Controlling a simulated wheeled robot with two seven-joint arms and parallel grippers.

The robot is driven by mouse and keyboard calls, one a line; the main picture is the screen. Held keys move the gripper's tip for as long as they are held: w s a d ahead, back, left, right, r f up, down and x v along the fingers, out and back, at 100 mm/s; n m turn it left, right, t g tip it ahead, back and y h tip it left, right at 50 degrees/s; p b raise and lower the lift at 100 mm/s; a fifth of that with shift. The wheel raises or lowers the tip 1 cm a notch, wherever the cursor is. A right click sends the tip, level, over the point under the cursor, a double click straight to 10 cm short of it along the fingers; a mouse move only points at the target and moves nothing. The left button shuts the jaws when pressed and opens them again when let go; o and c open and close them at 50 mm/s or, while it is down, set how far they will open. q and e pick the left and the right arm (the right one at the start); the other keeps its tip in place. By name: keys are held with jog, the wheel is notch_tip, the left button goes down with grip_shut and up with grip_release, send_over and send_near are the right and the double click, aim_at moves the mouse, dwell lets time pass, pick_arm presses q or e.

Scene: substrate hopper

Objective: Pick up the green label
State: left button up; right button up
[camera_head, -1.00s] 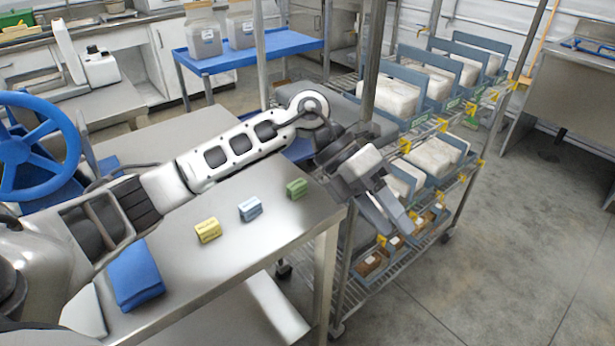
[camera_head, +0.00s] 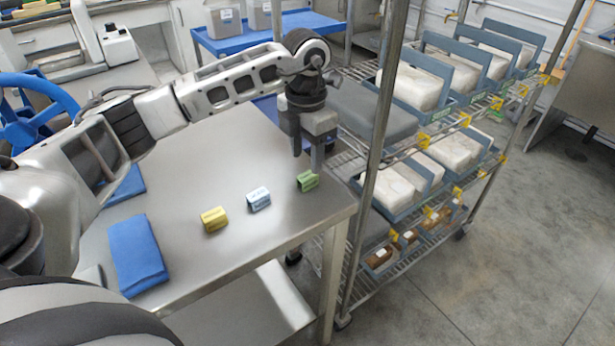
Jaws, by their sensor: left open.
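The green label (camera_head: 307,181) is a small folded block near the right end of the steel table. My left gripper (camera_head: 308,164) points down right above and behind it, with its fingertips close to the label. The gripper is open; I cannot tell whether a finger touches the label. A light blue label (camera_head: 259,200) and a yellow label (camera_head: 214,220) stand in a row to the left of the green one. My right gripper is not in view.
The steel table (camera_head: 190,270) has blue folded cloths (camera_head: 138,255) at its left. A wire rack (camera_head: 412,270) with trays of white blocks stands close on the right, its post (camera_head: 378,150) near the gripper. A blue wheel (camera_head: 40,105) is at far left.

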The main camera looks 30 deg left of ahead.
aim_at(306, 176)
pick_arm(q)
jog(key=shift+a+f+p, duration=0.1)
jog(key=shift+f+p, duration=0.5)
jog(key=shift+f, duration=2.35)
grip_shut()
